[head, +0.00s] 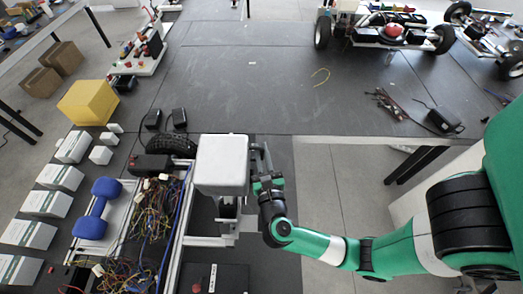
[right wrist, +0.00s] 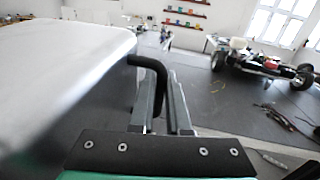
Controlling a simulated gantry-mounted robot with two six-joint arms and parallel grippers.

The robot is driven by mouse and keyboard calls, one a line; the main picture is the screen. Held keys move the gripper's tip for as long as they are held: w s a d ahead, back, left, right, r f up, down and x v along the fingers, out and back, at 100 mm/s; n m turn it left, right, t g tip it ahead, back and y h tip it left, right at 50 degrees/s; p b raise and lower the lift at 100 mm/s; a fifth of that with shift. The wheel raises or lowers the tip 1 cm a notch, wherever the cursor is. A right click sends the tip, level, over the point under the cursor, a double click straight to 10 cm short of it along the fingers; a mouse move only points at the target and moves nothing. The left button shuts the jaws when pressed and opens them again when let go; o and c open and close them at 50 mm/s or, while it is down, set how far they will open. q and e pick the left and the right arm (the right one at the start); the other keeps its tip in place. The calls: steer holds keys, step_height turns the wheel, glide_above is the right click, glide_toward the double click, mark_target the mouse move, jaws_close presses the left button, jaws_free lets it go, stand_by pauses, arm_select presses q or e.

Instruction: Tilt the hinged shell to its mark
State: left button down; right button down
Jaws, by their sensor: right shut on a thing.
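The hinged shell (head: 221,163) is a white rounded box on the metal frame of a chassis, left of my right gripper. In the right wrist view the shell (right wrist: 60,75) fills the left side as a large pale surface. A black bent handle (right wrist: 150,68) sticks out from its side. My right gripper (head: 262,150) is at the shell's right side, shut on the handle. Its long grey fingers (right wrist: 168,85) also show in the right wrist view. The mark cannot be made out. My left gripper is not in view.
Left of the shell lie tangled wires (head: 152,215), a blue dumbbell (head: 97,208) and several white boxes (head: 50,203). A wheeled chassis (head: 385,35) stands at the back right. The dark tabletop (head: 240,85) beyond is mostly clear.

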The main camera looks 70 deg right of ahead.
stand_by(0.8)
steer(key=p, duration=0.1)
steer(key=d+y+p, duration=0.1)
steer(key=p, duration=0.1)
steer(key=shift+w+d+f+g, duration=0.2)
steer(key=shift+g, duration=0.2)
steer(key=shift+f, duration=0.15)
steer(key=c, duration=1.2)
jaws_free()
steer(key=shift+o, duration=0.2)
steer(key=shift+a, duration=0.15)
